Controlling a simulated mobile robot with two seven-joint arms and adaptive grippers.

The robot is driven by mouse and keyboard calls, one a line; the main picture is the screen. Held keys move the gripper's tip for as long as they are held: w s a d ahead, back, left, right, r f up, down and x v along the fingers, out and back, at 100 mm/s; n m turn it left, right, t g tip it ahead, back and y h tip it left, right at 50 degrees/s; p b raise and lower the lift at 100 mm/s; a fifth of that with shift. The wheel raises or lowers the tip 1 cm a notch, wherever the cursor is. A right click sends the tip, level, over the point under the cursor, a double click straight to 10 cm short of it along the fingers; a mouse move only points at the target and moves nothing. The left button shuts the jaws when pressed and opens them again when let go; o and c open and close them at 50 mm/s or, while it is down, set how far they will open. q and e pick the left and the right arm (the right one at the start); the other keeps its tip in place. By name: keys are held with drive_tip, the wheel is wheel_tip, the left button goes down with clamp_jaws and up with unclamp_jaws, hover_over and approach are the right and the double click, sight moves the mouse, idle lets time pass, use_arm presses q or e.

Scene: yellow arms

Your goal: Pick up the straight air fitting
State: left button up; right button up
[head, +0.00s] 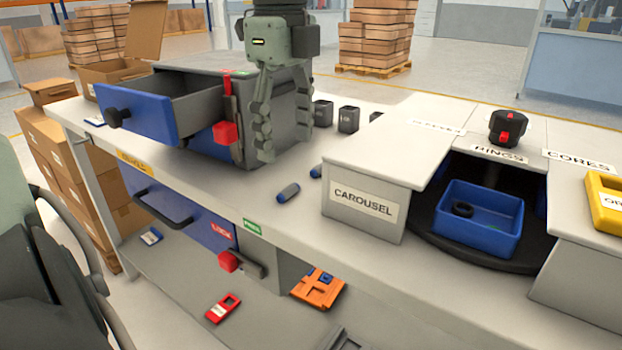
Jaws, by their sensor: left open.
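A small blue-and-grey cylinder (287,193), which looks like the straight air fitting, lies on its side on the bench top in front of the carousel housing. A second similar blue piece (316,171) lies behind it, partly hidden by the housing; I cannot tell for sure which is the fitting. My left gripper (284,147) hangs fingers down from the top of the view, open and empty. In the picture it is above and behind the nearer cylinder, apart from it, in front of the grey cabinet. My right gripper is not in view.
A blue-fronted drawer (140,108) stands pulled open at left. A red block (225,132) is on the cabinet. Dark cups (348,119) stand behind. The carousel housing (365,200) and blue bin (478,218) fill the right.

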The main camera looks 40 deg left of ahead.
sight(288, 188)
use_arm(q)
wheel_tip(288, 188, down, 7)
drive_tip(key=shift+s+d+f, duration=0.1)
drive_tip(key=shift+f, duration=0.05)
idle(0.4)
drive_tip(key=c, duration=0.9)
